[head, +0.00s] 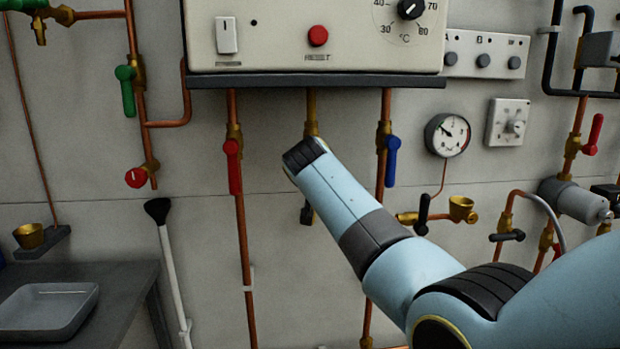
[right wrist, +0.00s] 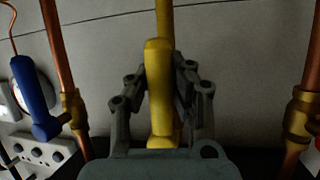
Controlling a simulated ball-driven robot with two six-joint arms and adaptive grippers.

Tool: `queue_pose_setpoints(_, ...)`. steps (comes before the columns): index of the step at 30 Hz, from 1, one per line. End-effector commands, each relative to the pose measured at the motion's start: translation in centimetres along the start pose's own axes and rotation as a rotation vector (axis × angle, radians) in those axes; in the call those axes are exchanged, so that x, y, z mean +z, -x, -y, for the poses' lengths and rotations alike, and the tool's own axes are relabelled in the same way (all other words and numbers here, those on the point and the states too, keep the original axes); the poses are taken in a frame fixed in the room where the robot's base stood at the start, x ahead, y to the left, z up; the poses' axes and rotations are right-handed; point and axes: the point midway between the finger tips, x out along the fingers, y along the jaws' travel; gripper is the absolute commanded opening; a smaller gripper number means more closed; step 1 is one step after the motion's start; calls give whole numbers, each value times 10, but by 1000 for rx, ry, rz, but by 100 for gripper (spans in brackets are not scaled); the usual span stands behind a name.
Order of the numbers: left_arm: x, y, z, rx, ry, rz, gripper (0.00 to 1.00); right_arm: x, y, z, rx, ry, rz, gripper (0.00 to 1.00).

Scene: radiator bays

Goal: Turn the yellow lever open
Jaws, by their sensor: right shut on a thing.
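The yellow lever (right wrist: 158,85) stands in the middle of the right wrist view, between the two fingers of my right gripper (right wrist: 168,90). The gripper is shut on it. The lever looks in line with the yellowish pipe (right wrist: 164,18) seen beyond its end. In the head view my right arm reaches up to the middle pipe's brass valve (head: 312,125) under the boiler and hides the lever and most of the gripper. My left gripper is not in view.
The boiler (head: 300,45) hangs above. A red lever (head: 233,165) on the left pipe and a blue lever (head: 391,160) on the right pipe flank my arm closely. A gauge (head: 447,135) is further right. A bench with a grey tray (head: 50,308) is at lower left.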

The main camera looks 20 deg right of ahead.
Motion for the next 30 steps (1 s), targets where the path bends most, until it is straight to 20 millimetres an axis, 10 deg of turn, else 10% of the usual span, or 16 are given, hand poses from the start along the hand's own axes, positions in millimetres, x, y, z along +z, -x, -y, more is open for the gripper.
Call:
queue_pose_setpoints(20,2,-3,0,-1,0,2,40,0,0,-3,21,53,-10,0)
queue_pose_setpoints(21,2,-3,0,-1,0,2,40,0,0,-4,21,53,-10,22)
queue_pose_setpoints(30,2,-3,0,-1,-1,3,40,0,-1,-4,21,51,-9,46)
